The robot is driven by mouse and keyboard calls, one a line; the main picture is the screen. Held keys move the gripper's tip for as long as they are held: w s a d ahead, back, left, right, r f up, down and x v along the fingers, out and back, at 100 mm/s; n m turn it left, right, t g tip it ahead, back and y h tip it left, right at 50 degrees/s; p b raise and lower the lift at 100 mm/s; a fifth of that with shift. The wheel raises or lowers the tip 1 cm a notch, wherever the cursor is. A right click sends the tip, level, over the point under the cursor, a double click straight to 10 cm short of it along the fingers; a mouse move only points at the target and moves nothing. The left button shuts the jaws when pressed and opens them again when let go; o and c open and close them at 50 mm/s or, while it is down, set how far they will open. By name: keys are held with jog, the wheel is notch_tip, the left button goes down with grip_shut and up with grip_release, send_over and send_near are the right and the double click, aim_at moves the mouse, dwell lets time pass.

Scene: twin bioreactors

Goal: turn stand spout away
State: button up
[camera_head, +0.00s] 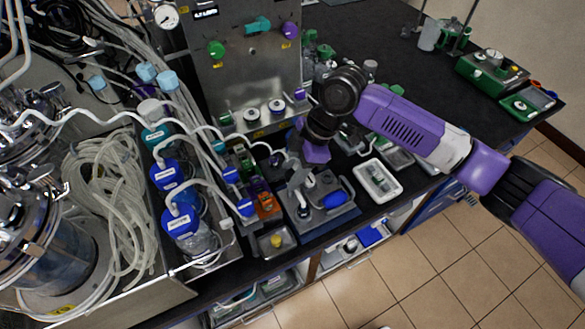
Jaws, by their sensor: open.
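A grey stand (325,216) sits on the black bench near its front edge, with a blue oval part (334,199) on its right side. My gripper (302,190) reaches down over the left part of the stand, its jaws open. The purple hand and dark wrist hide part of the stand. I cannot clearly make out the stand's spout or which way it points. I cannot tell whether the fingers touch the stand.
Bottles with blue caps (180,220) and white tubing stand left of the stand. A white tray (378,181) lies to its right. A grey control panel (248,65) rises behind. A small tray (277,241) with a yellow item sits in front-left.

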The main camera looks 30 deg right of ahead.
grip_shut()
dwell(1.3)
